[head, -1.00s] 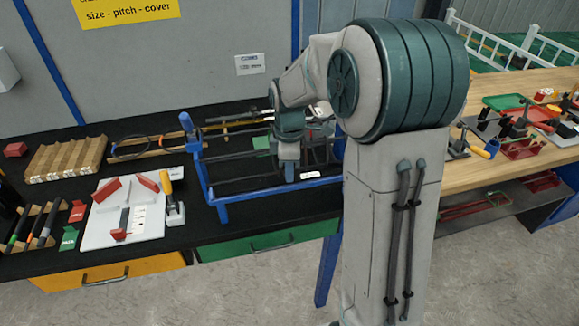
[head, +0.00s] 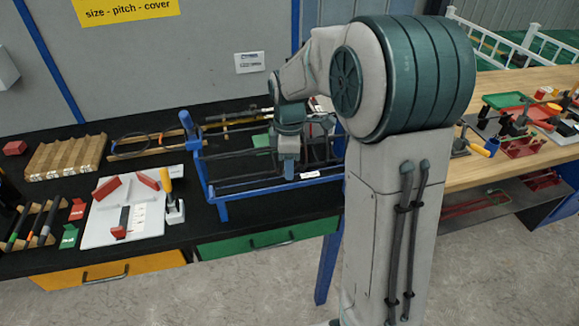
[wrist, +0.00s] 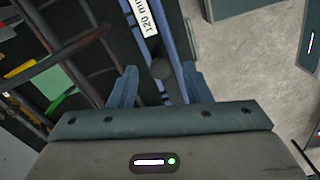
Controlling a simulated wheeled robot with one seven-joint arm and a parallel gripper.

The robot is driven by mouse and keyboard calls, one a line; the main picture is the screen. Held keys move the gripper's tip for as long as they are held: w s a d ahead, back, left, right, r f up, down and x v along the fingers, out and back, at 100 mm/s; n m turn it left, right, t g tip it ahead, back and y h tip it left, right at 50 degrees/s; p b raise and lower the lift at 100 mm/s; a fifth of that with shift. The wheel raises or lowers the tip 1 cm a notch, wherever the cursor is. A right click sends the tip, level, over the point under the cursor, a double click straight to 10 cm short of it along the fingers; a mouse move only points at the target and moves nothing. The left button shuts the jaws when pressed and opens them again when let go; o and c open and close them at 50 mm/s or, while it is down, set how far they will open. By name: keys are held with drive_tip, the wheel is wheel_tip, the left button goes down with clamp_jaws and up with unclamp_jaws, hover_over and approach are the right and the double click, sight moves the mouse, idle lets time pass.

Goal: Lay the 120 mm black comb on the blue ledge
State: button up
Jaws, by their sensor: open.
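My gripper (wrist: 160,86) shows in the wrist view as two blue fingers standing apart with a gap between them. A dark rounded piece (wrist: 161,69) sits between the fingertips, apparently part of the black comb; the rest of the comb is hard to tell from the dark background. In the head view the white label (head: 309,174) is at the front blue ledge (head: 265,188), right of my gripper (head: 286,176). Whether the comb rests fully on the ledge is unclear.
Dark rebar bars (wrist: 62,60) run close to the left of my gripper. A white board (head: 103,232) with red pieces, a yellow-handled tool (head: 166,182) and a grooved wooden block (head: 66,158) stand on the black bench to the left. Open floor lies in front.

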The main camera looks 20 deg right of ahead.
wheel_tip(320, 180, up, 10)
drive_tip(key=s+f+m+t, duration=0.3)
drive_tip(key=s+m, duration=1.2)
drive_tip(key=s, duration=0.6)
drive_tip(key=shift+s+f, duration=0.2)
drive_tip(key=shift+f, duration=0.35)
drive_tip(key=shift+c, duration=0.8)
